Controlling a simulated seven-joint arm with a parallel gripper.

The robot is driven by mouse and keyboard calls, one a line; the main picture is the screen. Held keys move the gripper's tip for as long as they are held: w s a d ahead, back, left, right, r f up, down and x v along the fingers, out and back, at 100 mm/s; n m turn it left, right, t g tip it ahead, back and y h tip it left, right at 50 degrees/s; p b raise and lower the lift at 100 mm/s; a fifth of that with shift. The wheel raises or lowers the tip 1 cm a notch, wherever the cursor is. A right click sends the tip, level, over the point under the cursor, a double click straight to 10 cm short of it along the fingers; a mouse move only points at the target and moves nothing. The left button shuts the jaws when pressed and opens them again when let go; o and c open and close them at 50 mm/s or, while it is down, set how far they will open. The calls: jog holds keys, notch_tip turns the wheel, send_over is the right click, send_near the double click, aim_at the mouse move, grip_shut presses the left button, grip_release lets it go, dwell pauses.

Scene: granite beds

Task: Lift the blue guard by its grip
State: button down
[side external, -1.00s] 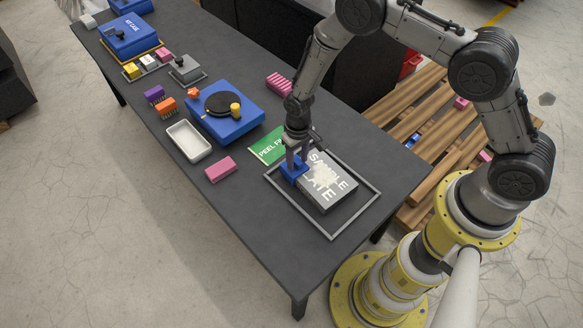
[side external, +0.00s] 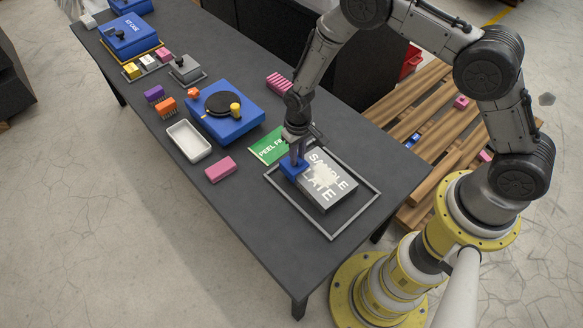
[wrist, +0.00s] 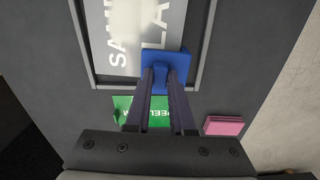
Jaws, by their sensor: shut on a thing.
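The blue guard (side external: 293,168) sits at the left end of the grey sample plate (side external: 327,182), near the edge of the plate frame. In the wrist view the blue guard (wrist: 178,58) lies over the plate's near edge, between the plate and the green peel sheet (wrist: 140,103). My gripper (side external: 295,155) points down onto the guard; in the wrist view its two fingers (wrist: 160,75) come together at the guard's grip. I cannot tell whether the guard is clear of the plate.
A grey rectangular frame (side external: 362,207) surrounds the plate. A pink block (side external: 220,169), a white tray (side external: 188,141) and a blue device with a black disc (side external: 226,110) stand to the left. A pink ridged block (side external: 279,83) lies behind. The table's front right is clear.

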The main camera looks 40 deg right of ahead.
jog(key=shift+r, duration=2.25)
